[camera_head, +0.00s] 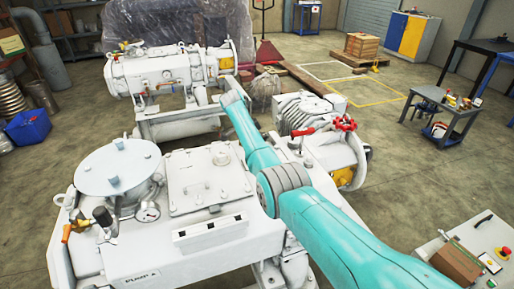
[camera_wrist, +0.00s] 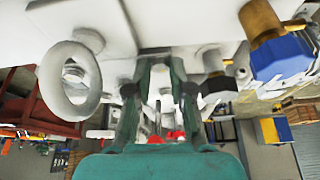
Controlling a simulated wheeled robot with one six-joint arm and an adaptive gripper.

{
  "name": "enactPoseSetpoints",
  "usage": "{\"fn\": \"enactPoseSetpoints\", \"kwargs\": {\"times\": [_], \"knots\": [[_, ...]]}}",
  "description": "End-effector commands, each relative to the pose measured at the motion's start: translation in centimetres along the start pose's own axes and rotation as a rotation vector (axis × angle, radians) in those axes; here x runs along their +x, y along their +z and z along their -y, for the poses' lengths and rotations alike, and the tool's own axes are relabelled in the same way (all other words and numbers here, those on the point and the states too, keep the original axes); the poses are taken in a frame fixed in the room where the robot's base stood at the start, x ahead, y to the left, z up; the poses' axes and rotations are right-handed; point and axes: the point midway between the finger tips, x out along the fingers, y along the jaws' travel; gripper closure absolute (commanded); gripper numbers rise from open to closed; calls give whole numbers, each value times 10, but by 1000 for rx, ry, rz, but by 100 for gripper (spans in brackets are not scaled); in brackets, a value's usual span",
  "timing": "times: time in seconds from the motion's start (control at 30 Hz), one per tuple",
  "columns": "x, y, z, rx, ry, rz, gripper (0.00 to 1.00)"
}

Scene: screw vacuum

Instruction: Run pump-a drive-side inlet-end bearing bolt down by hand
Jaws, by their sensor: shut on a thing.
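The pump-a body (camera_head: 200,262), a white machine with a "PUMP A" label, fills the lower left of the head view. In the wrist view my gripper (camera_wrist: 160,72) points at a white casing (camera_wrist: 200,18), with its two dark green fingers close together. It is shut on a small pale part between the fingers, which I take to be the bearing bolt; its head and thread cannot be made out. Whether the bolt touches its hole is hidden. In the head view my arm crosses pump-a from the lower right, and the gripper cannot be made out.
In the wrist view a white lifting eye (camera_wrist: 69,80) stands left of the fingers. A brass fitting with a blue part (camera_wrist: 280,57) is close on the right. A red handwheel (camera_head: 344,123) and a second white pump (camera_head: 150,72) show in the head view.

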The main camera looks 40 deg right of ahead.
Motion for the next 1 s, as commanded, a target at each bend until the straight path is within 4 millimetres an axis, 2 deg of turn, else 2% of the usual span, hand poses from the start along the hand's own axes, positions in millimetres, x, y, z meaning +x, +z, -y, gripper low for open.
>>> {"fn": "enactPoseSetpoints", "kwargs": {"times": [0.43, 0.47, 0.53, 0.57, 0.87, 1.0], "knots": [[-2, -1, 1, 9, -1, 0, 100], [-2, -1, 1, 9, -1, 0, 74], [-2, -1, 1, 9, -1, 0, 56], [-2, -1, 1, 9, 0, 0, 53], [-2, 0, 1, 8, 1, 0, 53], [-12, 0, 1, 8, 0, 0, 53]]}}
